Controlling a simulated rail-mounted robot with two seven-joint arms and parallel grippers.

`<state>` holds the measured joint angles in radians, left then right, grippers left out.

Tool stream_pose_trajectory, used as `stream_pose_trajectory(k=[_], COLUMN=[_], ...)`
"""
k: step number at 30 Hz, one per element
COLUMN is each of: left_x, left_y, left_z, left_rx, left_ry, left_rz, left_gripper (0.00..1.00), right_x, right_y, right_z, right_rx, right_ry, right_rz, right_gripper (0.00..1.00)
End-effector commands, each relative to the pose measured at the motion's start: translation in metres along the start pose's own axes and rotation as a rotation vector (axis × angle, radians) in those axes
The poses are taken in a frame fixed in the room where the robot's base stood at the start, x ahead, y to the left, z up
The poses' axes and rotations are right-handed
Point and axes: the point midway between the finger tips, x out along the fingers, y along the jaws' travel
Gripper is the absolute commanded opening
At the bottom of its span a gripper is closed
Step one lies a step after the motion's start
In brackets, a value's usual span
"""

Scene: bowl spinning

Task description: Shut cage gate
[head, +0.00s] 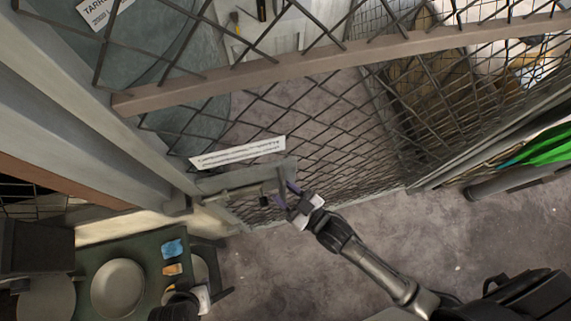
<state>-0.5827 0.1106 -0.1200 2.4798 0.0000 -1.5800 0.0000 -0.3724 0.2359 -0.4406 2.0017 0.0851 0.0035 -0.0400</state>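The cage gate (330,150) is a dark diamond-mesh panel with a brown crossbar, seen steeply from above. Its latch plate and bolt (240,192) are close to the grey post (150,190) at left; I cannot tell whether the gate meets the post fully. A white label strip (238,153) hangs on the mesh above the latch. My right gripper (288,196) is at the gate's latch side, just right of the bolt, touching or nearly touching it. Its finger gap is unclear. My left gripper (195,298) is low at left, partly cut off, near the green table.
A green table (140,265) at lower left holds a plate (118,287), a blue sponge-like item (173,249) and small orange things. Concrete floor (400,240) is open at lower middle and right. Shelves and boxes stand behind the mesh. A green object (540,150) is at right.

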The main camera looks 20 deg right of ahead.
Motion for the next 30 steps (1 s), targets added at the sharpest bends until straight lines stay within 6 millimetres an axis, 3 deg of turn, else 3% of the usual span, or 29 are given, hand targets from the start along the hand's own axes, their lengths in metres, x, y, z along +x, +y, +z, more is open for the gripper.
stream_pose_trajectory(k=[17,22,30], left_x=[0.002,0.007,0.019], left_y=[-0.004,-0.004,-0.002], left_z=[0.000,0.002,0.005], left_rx=[0.014,0.013,0.007], left_ry=[0.000,0.001,0.003], left_rz=[-0.011,-0.011,-0.006], left_gripper=[0.43,0.43,0.43], right_x=[-0.004,-0.028,-0.083], right_y=[0.002,0.002,0.001], right_z=[0.001,0.003,0.003], right_rx=[0.001,0.001,0.001], right_ry=[0.000,-0.002,-0.003], right_rz=[0.004,0.003,0.002], right_gripper=[0.41,0.41,0.41])
